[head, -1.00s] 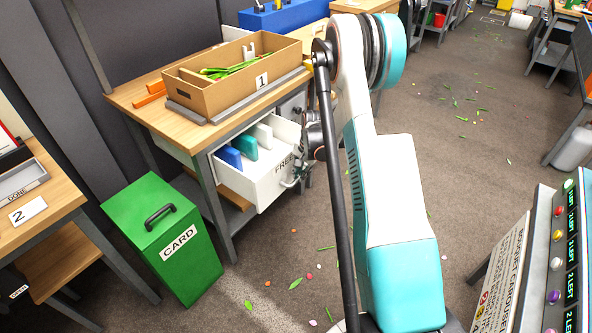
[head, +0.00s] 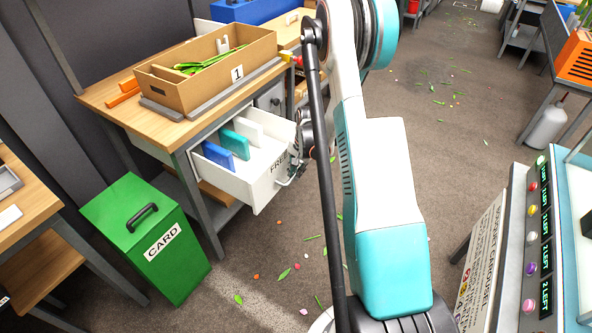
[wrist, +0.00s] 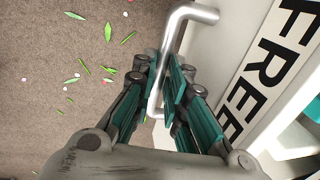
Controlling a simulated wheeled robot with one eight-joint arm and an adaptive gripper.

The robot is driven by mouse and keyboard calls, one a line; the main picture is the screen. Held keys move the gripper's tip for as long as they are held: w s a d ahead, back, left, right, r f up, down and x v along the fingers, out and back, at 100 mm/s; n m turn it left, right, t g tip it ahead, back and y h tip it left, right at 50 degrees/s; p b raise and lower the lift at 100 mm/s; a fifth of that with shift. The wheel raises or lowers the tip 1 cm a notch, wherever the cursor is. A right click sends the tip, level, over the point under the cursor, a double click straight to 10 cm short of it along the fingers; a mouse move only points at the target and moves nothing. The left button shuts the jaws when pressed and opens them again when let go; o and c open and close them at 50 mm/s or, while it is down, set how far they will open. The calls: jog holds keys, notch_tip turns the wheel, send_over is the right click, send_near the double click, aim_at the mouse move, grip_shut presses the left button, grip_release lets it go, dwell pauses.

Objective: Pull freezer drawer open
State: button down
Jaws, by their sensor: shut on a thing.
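The white freezer drawer (head: 262,192) stands pulled out from under the wooden workbench in the head view. Blue, teal and white blocks sit inside it. Its front carries a label (wrist: 262,75) whose letters "FREE" show in the wrist view. A silver bar handle (wrist: 180,40) is fixed to the drawer front. My gripper (wrist: 162,88) has its teal-padded fingers on both sides of the handle and is shut on it. In the head view my arm hides part of the drawer front and most of the gripper.
A cardboard box (head: 180,92) marked 1 stands on the workbench (head: 105,95). A green CARD bin (head: 140,235) stands left of the drawer. A button panel (head: 520,250) is at the right. Petals and leaves lie on the open floor.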

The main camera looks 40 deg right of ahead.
jog(key=c, duration=1.6)
grip_release()
jog(key=shift+r, duration=0.1)
notch_tip(320, 180, up, 12)
jog(key=s, duration=0.2)
jog(key=shift+d+f, duration=0.2)
jog(key=shift+d, duration=0.2)
